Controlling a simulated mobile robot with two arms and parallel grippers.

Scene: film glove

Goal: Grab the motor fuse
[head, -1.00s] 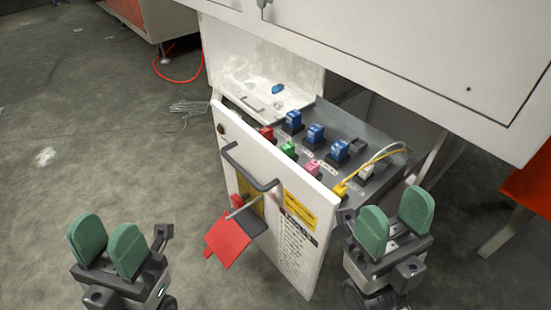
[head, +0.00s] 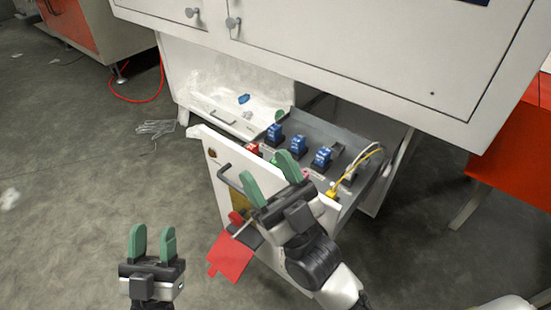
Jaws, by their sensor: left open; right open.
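Several coloured plug-like fuses stand in rows on a grey panel (head: 346,135) in the pulled-out white drawer. Three blue fuses (head: 298,146) stand in the back row. A red one (head: 253,149) is at the left and a yellow one (head: 333,193) at the right. A pink one (head: 305,174) shows only partly behind my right gripper. I cannot tell which is the motor fuse; labels are too small. My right gripper (head: 269,168) is open and empty, in front of the drawer's panel in the picture. My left gripper (head: 152,236) is open and empty, left of the drawer.
The drawer front has a dark handle (head: 232,181) and a red flap (head: 231,260). White and yellow cables (head: 360,164) arch over the panel's right side. The white cabinet (head: 345,62) overhangs behind. A small blue piece (head: 243,98) lies on the white surface behind the drawer.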

